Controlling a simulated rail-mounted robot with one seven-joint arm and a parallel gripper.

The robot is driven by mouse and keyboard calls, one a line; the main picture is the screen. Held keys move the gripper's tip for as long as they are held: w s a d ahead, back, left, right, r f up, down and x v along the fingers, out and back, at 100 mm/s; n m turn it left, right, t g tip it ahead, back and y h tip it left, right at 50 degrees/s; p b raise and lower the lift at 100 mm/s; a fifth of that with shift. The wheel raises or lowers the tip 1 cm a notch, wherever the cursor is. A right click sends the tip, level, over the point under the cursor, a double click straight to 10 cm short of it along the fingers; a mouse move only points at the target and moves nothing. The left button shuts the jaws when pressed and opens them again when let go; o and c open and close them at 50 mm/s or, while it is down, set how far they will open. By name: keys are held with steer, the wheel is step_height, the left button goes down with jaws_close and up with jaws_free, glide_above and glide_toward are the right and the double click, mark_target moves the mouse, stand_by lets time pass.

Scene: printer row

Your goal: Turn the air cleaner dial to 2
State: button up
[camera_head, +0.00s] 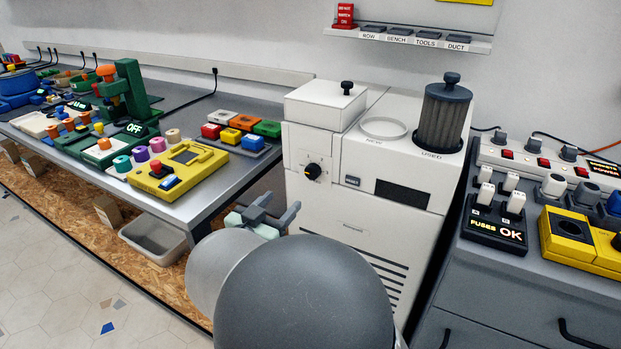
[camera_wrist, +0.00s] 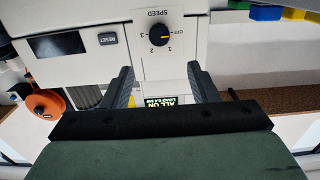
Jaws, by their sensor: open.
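The air cleaner (camera_head: 376,228) is a white cabinet in the middle of the head view. Its black dial (camera_head: 313,171) sits on the front panel at the left. In the wrist view the dial (camera_wrist: 161,35) appears upside down under the word SPEED, with marks OFF, 1, 2 and 3. Its yellow pointer faces right, close to OFF; the exact setting is hard to tell. My gripper (camera_head: 277,209) is in front of the cabinet, below the dial. Its dark fingers are open and empty in the wrist view (camera_wrist: 161,84), apart from the dial.
A RESET button (camera_wrist: 107,38) and dark panel lie beside the dial. A used filter (camera_head: 443,114) and white ring (camera_head: 383,128) are on top of the cabinet. The left bench (camera_head: 215,178) holds coloured devices close by; a fuse unit (camera_head: 496,221) stands at right.

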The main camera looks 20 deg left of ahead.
mark_target(310, 173)
steer(key=w, duration=0.4)
steer(key=w+d, duration=0.1)
steer(key=w, duration=0.3)
steer(key=w+d, duration=0.1)
steer(key=w, duration=0.3)
steer(key=shift+w+d+b, duration=0.2)
steer(key=shift+d+b, duration=0.05)
steer(key=shift+b, duration=0.15)
steer(key=c, duration=1)
steer(key=shift+o, duration=0.2)
